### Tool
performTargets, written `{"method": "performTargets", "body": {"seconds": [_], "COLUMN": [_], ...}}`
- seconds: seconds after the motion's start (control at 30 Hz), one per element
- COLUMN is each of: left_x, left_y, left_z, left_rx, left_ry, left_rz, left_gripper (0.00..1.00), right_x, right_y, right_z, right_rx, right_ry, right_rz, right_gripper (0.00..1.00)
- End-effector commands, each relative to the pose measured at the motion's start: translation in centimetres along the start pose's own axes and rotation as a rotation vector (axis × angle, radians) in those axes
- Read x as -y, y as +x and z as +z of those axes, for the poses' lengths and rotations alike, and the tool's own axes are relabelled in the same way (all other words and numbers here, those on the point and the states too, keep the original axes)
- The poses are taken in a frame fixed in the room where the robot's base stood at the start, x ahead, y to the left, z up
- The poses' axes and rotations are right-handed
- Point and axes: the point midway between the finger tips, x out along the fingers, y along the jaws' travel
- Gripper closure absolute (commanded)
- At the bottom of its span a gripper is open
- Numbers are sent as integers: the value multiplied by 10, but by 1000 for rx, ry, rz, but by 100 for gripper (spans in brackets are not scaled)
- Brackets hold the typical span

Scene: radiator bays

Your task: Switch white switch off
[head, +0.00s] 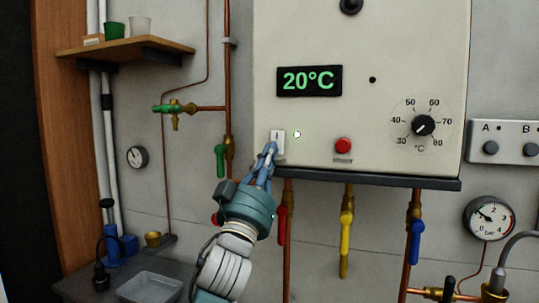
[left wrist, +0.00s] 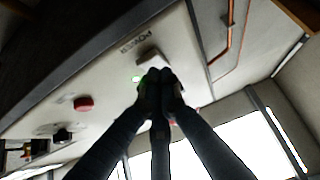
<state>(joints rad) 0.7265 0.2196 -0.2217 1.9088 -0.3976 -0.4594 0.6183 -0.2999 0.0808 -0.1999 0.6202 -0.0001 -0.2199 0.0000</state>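The white switch (head: 278,138) is a small upright rocker on the lower left of the boiler's front panel, with a lit green light (head: 297,134) to its right. My left gripper (head: 270,150) is right at the lower part of the switch and covers some of it. In the left wrist view the switch (left wrist: 149,55) shows just past the fingertips (left wrist: 158,76), beside the glowing green light. The fingers are together and hold nothing that I can see. I cannot tell whether they touch the switch. My right gripper is not in view.
The boiler (head: 380,45) also carries a 20°C display (head: 309,81), a red button (head: 343,145) and a temperature dial (head: 423,126). Pipes with red, yellow (head: 346,225) and blue (head: 416,240) valve handles hang below. A shelf (head: 125,50) is at upper left.

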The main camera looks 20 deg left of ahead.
Motion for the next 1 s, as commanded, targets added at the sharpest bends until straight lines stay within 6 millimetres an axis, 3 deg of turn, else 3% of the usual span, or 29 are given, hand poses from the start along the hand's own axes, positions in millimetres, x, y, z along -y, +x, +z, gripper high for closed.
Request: {"method": "performTargets", "body": {"seconds": [0.4,0.47,0.67,0.83,1.0], "left_x": [0,0,0,0,0], "left_y": [1,5,4,-15,-51], "left_z": [18,10,11,15,20], "left_rx": [-109,-110,-108,-106,-104], "left_ry": [-4,0,0,-1,-2], "left_rz": [-2,-1,-1,0,-1], "left_gripper": [100,100,100,100,100], "right_x": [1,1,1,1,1], "right_y": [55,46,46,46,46], "right_z": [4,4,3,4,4], "right_rx": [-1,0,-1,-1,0], "right_ry": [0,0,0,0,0], "right_rz": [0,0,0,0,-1], "right_gripper": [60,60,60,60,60]}}
